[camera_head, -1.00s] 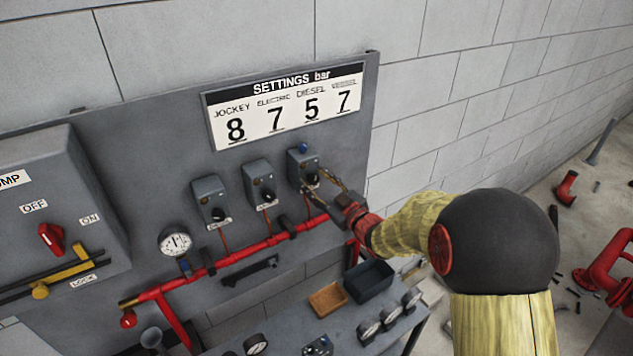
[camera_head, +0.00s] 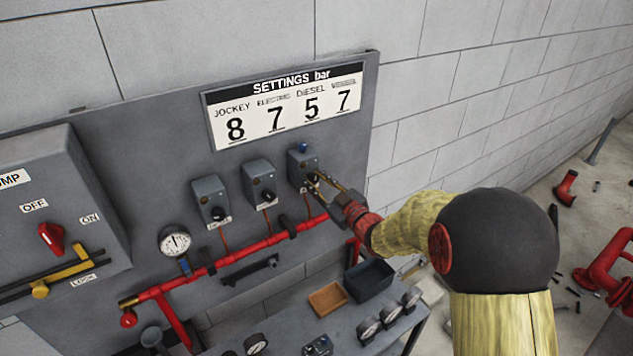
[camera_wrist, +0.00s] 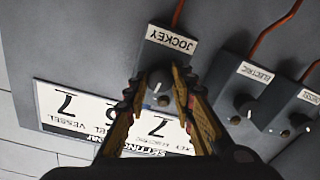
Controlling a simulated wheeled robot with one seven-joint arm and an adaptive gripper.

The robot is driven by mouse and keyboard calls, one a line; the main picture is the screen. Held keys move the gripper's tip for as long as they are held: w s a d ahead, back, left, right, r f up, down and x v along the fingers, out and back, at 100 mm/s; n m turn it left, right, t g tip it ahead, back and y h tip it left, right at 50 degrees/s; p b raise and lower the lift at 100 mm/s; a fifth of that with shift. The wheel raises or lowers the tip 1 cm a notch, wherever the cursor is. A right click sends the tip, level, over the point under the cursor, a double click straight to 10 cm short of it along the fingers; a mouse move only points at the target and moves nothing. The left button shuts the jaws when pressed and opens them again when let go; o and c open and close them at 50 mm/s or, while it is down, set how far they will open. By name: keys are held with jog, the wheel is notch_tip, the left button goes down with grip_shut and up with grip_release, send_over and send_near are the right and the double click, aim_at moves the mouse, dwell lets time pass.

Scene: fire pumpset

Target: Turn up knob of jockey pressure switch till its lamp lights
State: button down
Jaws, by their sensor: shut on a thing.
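The jockey pressure switch is the rightmost grey box (camera_head: 297,162) of three on the panel in the head view. Its JOCKEY label (camera_wrist: 172,39) reads clearly in the wrist view. Its dark knob (camera_wrist: 159,79) sits between my fingertips. My gripper (camera_head: 318,179) is shut on that knob, one finger on each side, as the wrist view also shows (camera_wrist: 158,84). A blue dome (camera_head: 302,147) tops the box; I cannot tell whether it is lit. A small round part (camera_wrist: 163,101) shows beside the knob in the wrist view.
The electric switch (camera_head: 259,183) and another switch box (camera_head: 211,200) stand to the left. A settings board (camera_head: 285,106) hangs above. A red pipe (camera_head: 235,254) and a pressure gauge (camera_head: 174,242) are below. A bench with a dark bin (camera_head: 369,281) stands lower down.

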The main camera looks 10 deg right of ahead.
jog(key=shift+m+b, duration=0.4)
jog(key=shift+m, duration=0.1)
jog(key=c, duration=1.5)
grip_release()
jog(key=v, duration=1.2)
